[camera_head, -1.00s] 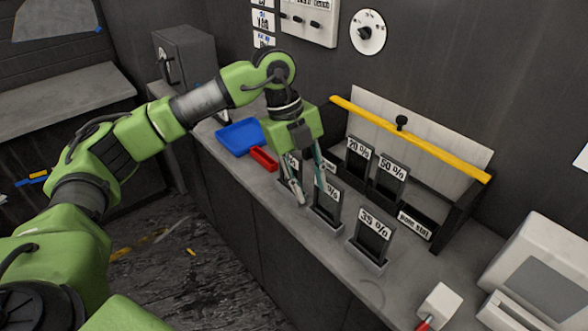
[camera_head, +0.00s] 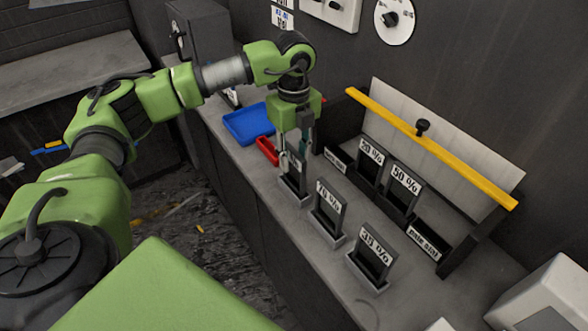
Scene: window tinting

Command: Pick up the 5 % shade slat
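Several dark shade slats with white percent labels stand upright in small grey holders along the front of the counter. The nearest-left slat (camera_head: 294,184) is partly covered by my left gripper (camera_head: 295,160), so its label cannot be read fully; the other front slats read 70 % (camera_head: 327,211) and 35 % (camera_head: 372,255). My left gripper points down over this leftmost slat, its two fingers apart on either side of the slat's top. Whether they touch it is not clear. My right gripper is out of view.
A rack (camera_head: 462,250) behind holds the 20 % (camera_head: 369,167) and 50 % (camera_head: 403,194) slats, below a yellow bar (camera_head: 430,145). A white device (camera_head: 545,300) stands at right.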

